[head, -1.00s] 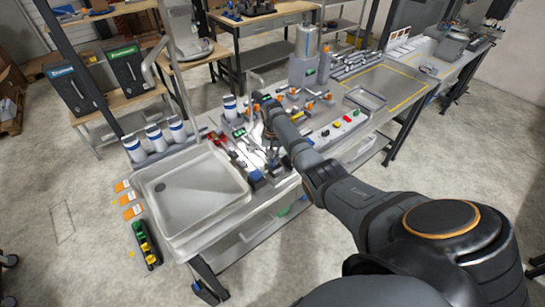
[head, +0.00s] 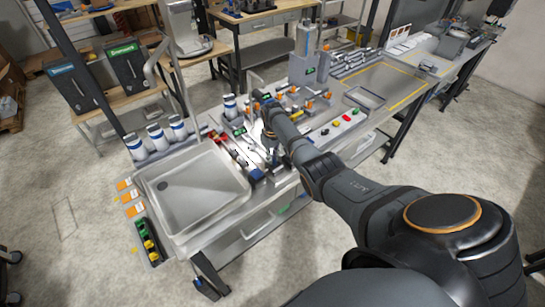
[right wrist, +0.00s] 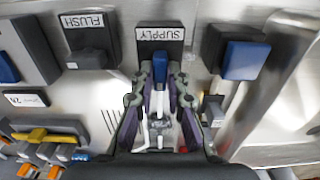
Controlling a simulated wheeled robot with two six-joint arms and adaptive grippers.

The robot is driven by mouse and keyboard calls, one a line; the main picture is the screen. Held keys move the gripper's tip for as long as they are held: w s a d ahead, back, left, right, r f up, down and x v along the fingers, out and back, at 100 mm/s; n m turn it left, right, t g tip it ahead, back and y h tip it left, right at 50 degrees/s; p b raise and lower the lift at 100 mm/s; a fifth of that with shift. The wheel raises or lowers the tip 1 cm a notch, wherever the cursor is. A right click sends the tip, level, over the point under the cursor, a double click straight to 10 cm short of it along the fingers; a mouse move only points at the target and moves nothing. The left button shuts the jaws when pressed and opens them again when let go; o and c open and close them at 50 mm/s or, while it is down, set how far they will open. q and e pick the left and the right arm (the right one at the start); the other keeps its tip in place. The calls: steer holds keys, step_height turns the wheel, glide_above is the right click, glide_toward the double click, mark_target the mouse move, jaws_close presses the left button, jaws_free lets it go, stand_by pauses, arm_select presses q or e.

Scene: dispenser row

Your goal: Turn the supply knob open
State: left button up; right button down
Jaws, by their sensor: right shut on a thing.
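In the right wrist view the supply knob (right wrist: 160,66) is a small blue handle just below an upside-down SUPPLY label (right wrist: 160,33). Its blue part points along the picture's vertical. My right gripper (right wrist: 160,78) is shut on it, with one finger on each side. The fingers and palm hide part of the knob's base. In the head view my right gripper (head: 271,152) is lowered onto the bench panel, and the knob is too small and hidden to make out there. My left gripper is not in view.
A FLUSH label (right wrist: 82,20) with a dark fitting is left of the knob. Another blue-handled valve (right wrist: 245,60) is close on the right, beside a thick metal pipe (right wrist: 270,85). In the head view a steel sink (head: 195,190) lies left of my gripper.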

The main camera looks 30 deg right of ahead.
steer(key=shift+r, duration=0.1)
stand_by(0.5)
steer(key=c, duration=1.3)
jaws_free()
steer(key=shift+c, duration=0.2)
step_height(320, 180, up, 12)
